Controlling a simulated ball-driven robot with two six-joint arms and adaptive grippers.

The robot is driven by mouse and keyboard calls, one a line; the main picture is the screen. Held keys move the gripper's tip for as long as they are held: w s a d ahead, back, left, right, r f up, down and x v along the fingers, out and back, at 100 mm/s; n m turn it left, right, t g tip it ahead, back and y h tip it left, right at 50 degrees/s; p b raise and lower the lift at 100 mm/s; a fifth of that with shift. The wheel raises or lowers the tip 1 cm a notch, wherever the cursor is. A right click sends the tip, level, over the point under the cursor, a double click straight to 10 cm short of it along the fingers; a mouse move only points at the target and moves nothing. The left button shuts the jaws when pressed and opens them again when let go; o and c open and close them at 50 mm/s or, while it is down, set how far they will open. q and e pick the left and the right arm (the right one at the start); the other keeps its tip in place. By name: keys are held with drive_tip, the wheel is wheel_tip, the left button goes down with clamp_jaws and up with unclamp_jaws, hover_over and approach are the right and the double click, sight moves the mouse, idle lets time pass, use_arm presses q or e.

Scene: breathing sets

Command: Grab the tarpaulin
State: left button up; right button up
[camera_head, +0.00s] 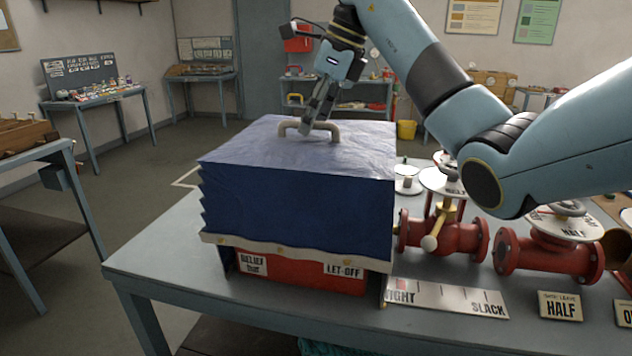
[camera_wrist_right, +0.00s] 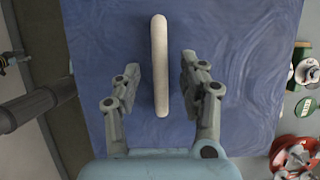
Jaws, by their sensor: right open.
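The blue tarpaulin (camera_head: 297,195) is draped over a box-like stand on the table, with a pale hem along its lower front. A beige handle (camera_head: 322,126) stands on its top; the handle also shows in the right wrist view (camera_wrist_right: 160,65). My right gripper (camera_head: 309,128) is at the handle from above. In the right wrist view its open fingers (camera_wrist_right: 162,75) are on either side of the handle, with gaps visible on both sides. My left gripper is in neither view.
A red base (camera_head: 300,278) with "RELIEF" and "LET-OFF" labels shows under the tarpaulin. Red valves (camera_head: 548,258) stand to its right on the grey table (camera_head: 180,268). A "TIGHT/SLACK" strip (camera_head: 445,298) and a "HALF" plate (camera_head: 560,306) lie near the front edge.

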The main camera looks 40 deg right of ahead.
drive_tip(key=shift+x, duration=0.9)
drive_tip(key=shift+w, duration=0.1)
clamp_jaws()
